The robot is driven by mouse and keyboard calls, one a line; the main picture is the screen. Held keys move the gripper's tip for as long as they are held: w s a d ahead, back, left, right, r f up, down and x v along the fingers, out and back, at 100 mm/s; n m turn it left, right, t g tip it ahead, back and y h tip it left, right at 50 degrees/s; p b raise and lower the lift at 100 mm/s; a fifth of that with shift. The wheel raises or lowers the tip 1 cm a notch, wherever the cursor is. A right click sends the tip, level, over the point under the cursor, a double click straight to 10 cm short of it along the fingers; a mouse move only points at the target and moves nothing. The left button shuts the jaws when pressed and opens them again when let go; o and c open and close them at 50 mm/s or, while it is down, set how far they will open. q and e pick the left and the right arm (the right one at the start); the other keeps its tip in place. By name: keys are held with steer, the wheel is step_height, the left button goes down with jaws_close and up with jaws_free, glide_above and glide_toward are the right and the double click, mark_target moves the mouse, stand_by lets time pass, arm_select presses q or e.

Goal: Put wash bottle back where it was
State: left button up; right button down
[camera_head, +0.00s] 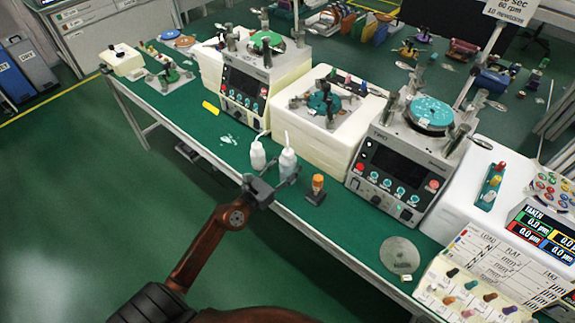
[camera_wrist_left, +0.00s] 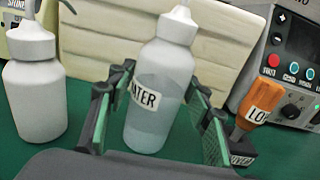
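A translucent wash bottle (camera_head: 287,164) with a pale nozzle stands upright on the green bench top near its front edge. In the left wrist view the bottle (camera_wrist_left: 158,85) shows clear liquid and a label that ends in "ATER". My left gripper (camera_head: 281,180) reaches in from the front at the bottle. In the left wrist view its fingers (camera_wrist_left: 155,118) are open, one on each side of the bottle, with gaps showing. A second, opaque white wash bottle (camera_head: 257,154) stands just to the left; it also shows in the left wrist view (camera_wrist_left: 34,88). My right gripper is not in view.
A cream machine block (camera_head: 310,138) is right behind the bottles. A grey disc (camera_head: 400,255) lies farther right. Bench top left of the bottles is mostly clear.

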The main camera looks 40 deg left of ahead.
arm_select(q)
steer(key=shift+o, duration=1.3)
steer(key=shift+r, duration=0.3)
steer(key=s, duration=0.3)
steer(key=s+b, duration=0.1)
steer(key=s, duration=0.5)
steer(key=shift+s+a+f, duration=0.25)
steer(key=shift+a+f, duration=0.1)
steer(key=shift+s+a+r+b, duration=0.15)
steer(key=shift+s+b, duration=0.2)
steer(key=shift+s, duration=0.3)
steer(key=shift+s+d+r+b, duration=0.1)
steer(key=shift+s+b, duration=0.25)
steer(key=shift+s, duration=0.25)
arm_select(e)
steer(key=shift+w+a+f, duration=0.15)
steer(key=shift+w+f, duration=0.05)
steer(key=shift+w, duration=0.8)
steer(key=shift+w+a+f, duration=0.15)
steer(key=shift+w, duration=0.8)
